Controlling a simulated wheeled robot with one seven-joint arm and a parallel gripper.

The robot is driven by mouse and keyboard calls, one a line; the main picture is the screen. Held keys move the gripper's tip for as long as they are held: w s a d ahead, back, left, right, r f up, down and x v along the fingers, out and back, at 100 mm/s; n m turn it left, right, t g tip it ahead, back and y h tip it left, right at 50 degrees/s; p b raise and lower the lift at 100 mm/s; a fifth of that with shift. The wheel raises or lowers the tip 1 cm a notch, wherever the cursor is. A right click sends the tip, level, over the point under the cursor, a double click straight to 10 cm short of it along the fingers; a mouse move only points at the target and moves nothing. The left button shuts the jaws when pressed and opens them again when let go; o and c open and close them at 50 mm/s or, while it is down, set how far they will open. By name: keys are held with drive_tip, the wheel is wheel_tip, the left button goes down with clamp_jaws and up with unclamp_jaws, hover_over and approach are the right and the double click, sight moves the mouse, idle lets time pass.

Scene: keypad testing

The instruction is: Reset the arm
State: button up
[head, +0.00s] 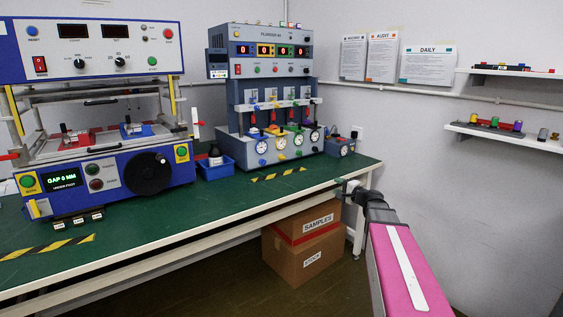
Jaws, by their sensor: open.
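My arm, pink with a white strip, reaches up from the lower right. Its dark wrist ends in my gripper (347,185), which is small in the picture, open and seen from behind. It appears at the right front corner of the green-topped bench (225,217). I see nothing held in it. I cannot tell how far it is from the bench edge. My wrist hides part of the wall behind it.
A blue machine (105,178) reading "GAP 0 MM" stands at left. A plunger tester (268,143) with dials stands at the back, beside a blue bin (215,168). Cardboard boxes (303,252) sit under the bench. Wall shelves (508,138) hang at right.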

drive_tip(key=s+a+f+n+g+h, duration=0.3)
drive_tip(key=s+a+f+n+g, duration=0.5)
drive_tip(key=s+f, duration=0.65)
drive_tip(key=s+d+f+n+g+h, duration=0.2)
drive_tip(key=s+f+g+h, duration=0.4)
drive_tip(key=s, duration=0.7)
wheel_tip(320, 180, down, 2)
drive_tip(key=shift+s+f+n+h, duration=0.1)
drive_tip(key=shift+s+n+h, duration=0.25)
drive_tip(key=shift+n+h, duration=0.35)
